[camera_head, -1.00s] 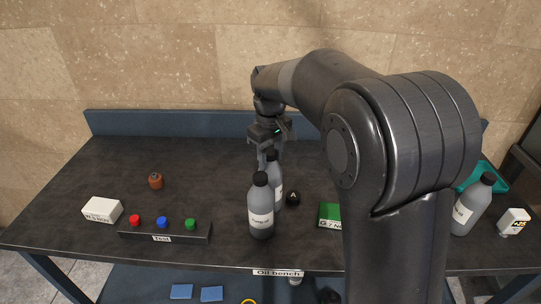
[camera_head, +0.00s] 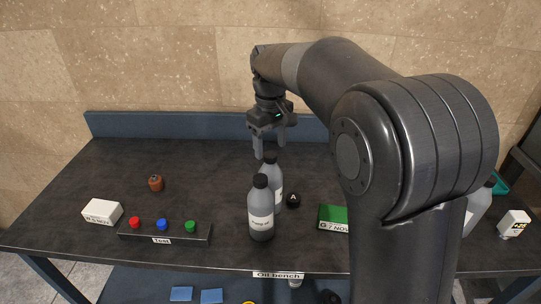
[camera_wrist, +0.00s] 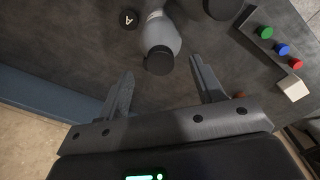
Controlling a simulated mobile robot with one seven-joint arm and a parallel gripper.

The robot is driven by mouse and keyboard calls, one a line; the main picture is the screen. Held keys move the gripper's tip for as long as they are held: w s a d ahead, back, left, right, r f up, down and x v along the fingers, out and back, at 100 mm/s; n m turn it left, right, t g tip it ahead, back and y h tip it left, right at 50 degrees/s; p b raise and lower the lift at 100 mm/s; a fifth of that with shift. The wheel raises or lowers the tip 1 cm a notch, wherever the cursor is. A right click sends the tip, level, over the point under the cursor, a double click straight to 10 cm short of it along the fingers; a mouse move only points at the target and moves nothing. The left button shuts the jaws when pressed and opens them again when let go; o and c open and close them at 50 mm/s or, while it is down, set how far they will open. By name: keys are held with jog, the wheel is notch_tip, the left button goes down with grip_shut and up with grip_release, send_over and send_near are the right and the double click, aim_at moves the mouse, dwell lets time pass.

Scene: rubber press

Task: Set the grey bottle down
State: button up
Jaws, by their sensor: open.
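Two grey bottles with black caps and white labels stand upright on the dark bench (camera_head: 100,165), close together near its middle. The front grey bottle (camera_head: 261,222) partly hides the rear grey bottle (camera_head: 271,171). My gripper (camera_head: 269,153) is above and just behind the rear bottle, open and empty. In the wrist view, the rear bottle (camera_wrist: 160,40) lies beyond my open fingers (camera_wrist: 160,80), apart from them. A third grey bottle (camera_head: 475,208) stands at the right, partly hidden by my arm.
At the left are a button panel (camera_head: 135,233), a white box (camera_head: 101,211) and a small brown object (camera_head: 155,183). The back left of the bench is clear.

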notch_tip(320, 180, up, 7)
jog(key=s+d+r+m+t, duration=0.2)
jog(key=s+d+m, duration=0.1)
jog(key=s+d, duration=0.4)
jog(key=s+d+f+m+t, duration=0.1)
jog(key=s+d+f+m, duration=0.1)
jog(key=s+d, duration=0.2)
jog(key=s+d+f+m+t, duration=0.1)
jog(key=s+d, duration=0.4)
jog(key=s, duration=0.5)
notch_tip(320, 180, down, 2)
jog(key=shift+s+m, duration=0.2)
jog(key=shift+m, duration=0.3)
jog(key=shift+m+t, duration=0.8)
jog(key=shift+m, duration=0.1)
jog(key=s+f, duration=0.1)
jog(key=s+d+f, duration=0.1)
jog(key=s+f, duration=0.1)
jog(key=s+d+f, duration=0.1)
jog(key=s, duration=0.1)
jog(key=shift+s+f, duration=0.15)
jog(key=shift+f, duration=0.05)
jog(key=shift+c, duration=0.2)
jog(key=shift+s+f, duration=0.15)
jog(key=shift+f, duration=0.05)
jog(key=shift+c, duration=0.4)
